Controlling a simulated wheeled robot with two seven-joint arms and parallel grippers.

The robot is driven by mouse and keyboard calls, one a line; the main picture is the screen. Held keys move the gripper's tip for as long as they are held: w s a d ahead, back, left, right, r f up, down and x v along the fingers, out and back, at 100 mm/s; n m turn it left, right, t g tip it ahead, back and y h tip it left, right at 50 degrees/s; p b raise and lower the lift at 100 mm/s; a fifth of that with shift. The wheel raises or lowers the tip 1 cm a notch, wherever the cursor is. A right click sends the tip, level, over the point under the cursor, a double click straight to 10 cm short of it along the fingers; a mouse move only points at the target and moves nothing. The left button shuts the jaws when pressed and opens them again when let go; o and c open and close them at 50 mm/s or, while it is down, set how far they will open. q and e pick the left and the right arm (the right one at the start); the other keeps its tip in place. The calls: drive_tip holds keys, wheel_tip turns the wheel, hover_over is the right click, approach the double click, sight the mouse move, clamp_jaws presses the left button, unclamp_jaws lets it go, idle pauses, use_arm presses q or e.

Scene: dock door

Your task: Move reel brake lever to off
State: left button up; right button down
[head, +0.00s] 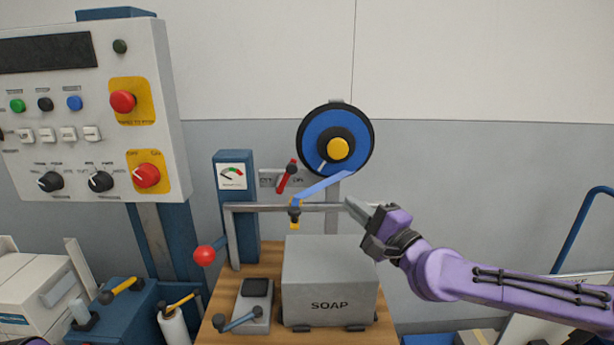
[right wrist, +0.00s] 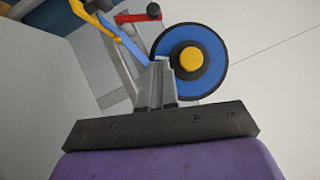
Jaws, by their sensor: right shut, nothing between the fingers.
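The reel brake lever (head: 287,177) is red and sits on a small grey plate (head: 266,179) left of the blue reel (head: 326,128). It leans up and to the right, toward the label that seems to read ON; the left label seems to read OFF. In the right wrist view the lever (right wrist: 138,18) shows at the top, left of the reel (right wrist: 207,62). My right gripper (head: 350,204) is shut and empty, below the reel and right of the lever, apart from it. Its closed fingers (right wrist: 162,78) point toward the reel.
A blue strap (head: 322,187) runs from the reel down to a yellow-tipped piece (head: 295,215) at the grey crossbar (head: 265,207). A grey SOAP box (head: 330,275) stands below. A gauge post (head: 236,190) and a red ball knob (head: 204,255) are to the left.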

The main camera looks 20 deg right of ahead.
drive_tip(key=p, duration=0.1)
approach(286, 180)
drive_tip(key=w+d+r, duration=0.1)
drive_tip(key=d+r, duration=0.2)
drive_tip(key=d, duration=0.1)
drive_tip(key=w+a+p, duration=0.1)
drive_tip(key=w+a+r+p, duration=0.1)
drive_tip(key=a, duration=0.1)
drive_tip(key=shift+a+r, duration=0.2)
drive_tip(key=shift+d, duration=0.15)
